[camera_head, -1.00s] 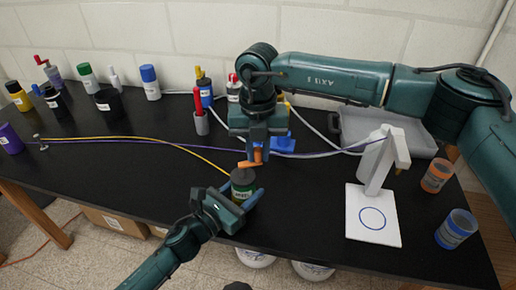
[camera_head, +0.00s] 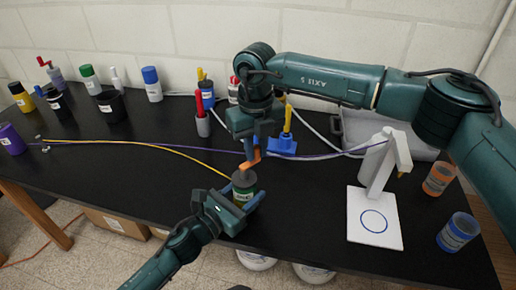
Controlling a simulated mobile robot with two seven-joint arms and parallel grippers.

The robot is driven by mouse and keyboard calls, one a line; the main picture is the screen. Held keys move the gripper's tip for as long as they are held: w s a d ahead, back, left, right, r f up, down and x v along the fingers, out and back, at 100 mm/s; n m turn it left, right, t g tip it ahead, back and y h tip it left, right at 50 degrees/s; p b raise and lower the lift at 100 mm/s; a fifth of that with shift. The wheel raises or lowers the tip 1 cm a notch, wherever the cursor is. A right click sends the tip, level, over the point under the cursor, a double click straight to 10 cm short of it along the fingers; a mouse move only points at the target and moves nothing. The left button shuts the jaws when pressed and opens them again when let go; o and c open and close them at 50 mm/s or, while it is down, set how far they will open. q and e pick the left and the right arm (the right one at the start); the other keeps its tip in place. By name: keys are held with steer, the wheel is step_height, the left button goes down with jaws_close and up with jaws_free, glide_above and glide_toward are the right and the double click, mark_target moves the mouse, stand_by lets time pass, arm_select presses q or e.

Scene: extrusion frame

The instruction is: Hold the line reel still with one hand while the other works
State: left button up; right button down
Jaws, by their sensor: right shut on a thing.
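The line reel (camera_head: 243,188), a dark upright cylinder with a green band and pale label, stands near the table's front edge. An orange crank (camera_head: 249,163) sits on its top. My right gripper (camera_head: 250,151) reaches down from above and is shut on the crank. My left gripper (camera_head: 236,203) comes from the front, with its fingers low beside the reel. Whether they press on it I cannot tell, as the gripper body hides part of the contact. A yellow line (camera_head: 178,152) runs from near the reel to the far left.
A white stand (camera_head: 374,222) with a blue circle is right of the reel, with orange (camera_head: 438,178) and blue (camera_head: 458,231) cups beyond. A blue base with a yellow handle (camera_head: 284,143) stands behind. Several bottles line the back left. The table's left middle is mostly clear.

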steer(key=shift+w+a+n, duration=0.15)
steer(key=shift+n, duration=0.45)
steer(key=shift+w+a+n, duration=0.15)
steer(key=shift+n, duration=0.45)
steer(key=c, duration=1.3)
jaws_free()
step_height(320, 180, up, 12)
steer(key=shift+r, duration=0.1)
